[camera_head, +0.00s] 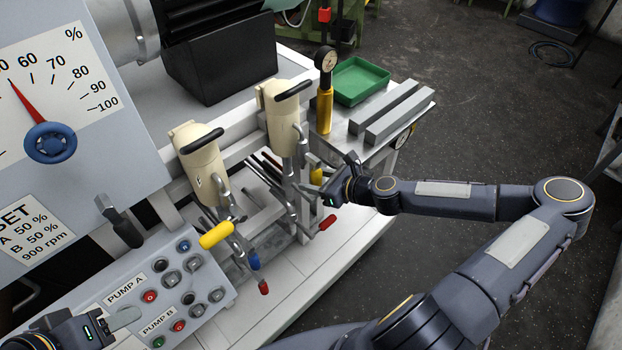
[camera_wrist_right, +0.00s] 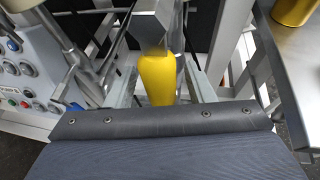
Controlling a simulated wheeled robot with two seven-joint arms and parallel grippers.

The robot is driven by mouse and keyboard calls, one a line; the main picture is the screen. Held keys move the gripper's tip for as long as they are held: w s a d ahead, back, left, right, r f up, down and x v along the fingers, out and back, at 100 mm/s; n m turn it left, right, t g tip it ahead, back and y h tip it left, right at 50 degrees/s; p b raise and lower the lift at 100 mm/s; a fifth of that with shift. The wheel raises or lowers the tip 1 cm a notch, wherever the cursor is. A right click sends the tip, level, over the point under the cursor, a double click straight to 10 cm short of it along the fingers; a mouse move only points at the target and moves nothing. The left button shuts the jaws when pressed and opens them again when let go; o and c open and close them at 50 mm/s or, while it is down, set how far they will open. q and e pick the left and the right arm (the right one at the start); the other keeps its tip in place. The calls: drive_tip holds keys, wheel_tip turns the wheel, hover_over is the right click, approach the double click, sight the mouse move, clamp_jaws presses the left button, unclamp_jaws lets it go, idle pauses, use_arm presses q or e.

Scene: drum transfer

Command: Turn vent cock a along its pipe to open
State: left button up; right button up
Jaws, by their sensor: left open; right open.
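Two yellow cock handles show in the head view: one (camera_head: 216,234) sticks out below the nearer cream pump (camera_head: 200,160), the other (camera_head: 316,172) is beside the farther cream pump (camera_head: 283,115). I cannot read which is vent cock a. My right gripper (camera_head: 311,189) is open at the farther handle. In the right wrist view that yellow handle (camera_wrist_right: 157,80) lies between the two open fingers, with a gap on each side; its far end meets a grey metal part. My left gripper (camera_head: 124,319) is open and empty over the control panel, partly cut off at the lower left.
The button panel (camera_head: 165,292) is at the lower left. A red-tipped lever (camera_head: 327,222) and a blue one (camera_head: 254,261) stand close to the pumps. A side table holds a green tray (camera_head: 360,80), grey bars (camera_head: 400,112) and a yellow gauge tool (camera_head: 325,108).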

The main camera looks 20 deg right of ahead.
drive_tip(key=v, duration=0.6)
drive_tip(key=shift+s, duration=0.15)
drive_tip(key=shift+d, duration=0.1)
